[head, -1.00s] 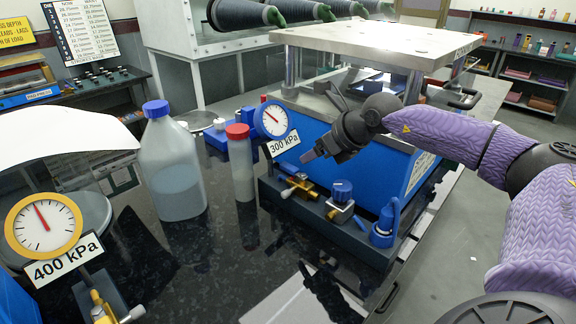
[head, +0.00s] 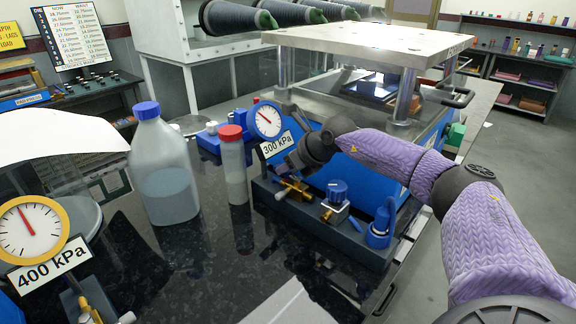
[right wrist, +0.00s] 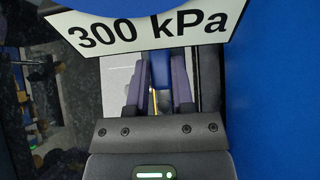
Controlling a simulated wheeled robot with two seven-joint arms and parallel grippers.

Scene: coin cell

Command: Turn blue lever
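The blue lever (right wrist: 160,70) shows in the right wrist view between the two dark fingers of my right gripper (right wrist: 160,88), with a bit of brass below it. The fingers stand apart on either side of the lever; whether either one touches it I cannot tell. In the head view my right gripper (head: 283,168) points down-left at the brass valve (head: 293,189) under the 300 kPa gauge (head: 267,119). The gripper hides most of the lever there. My left gripper is not in view.
A blue knob (head: 337,191) and a blue fitting (head: 381,228) stand right of the valve. A red-capped bottle (head: 233,165) and a large blue-capped bottle (head: 163,170) stand to the left. The 400 kPa gauge (head: 30,230) is at the far left. A press plate (head: 370,42) overhangs behind.

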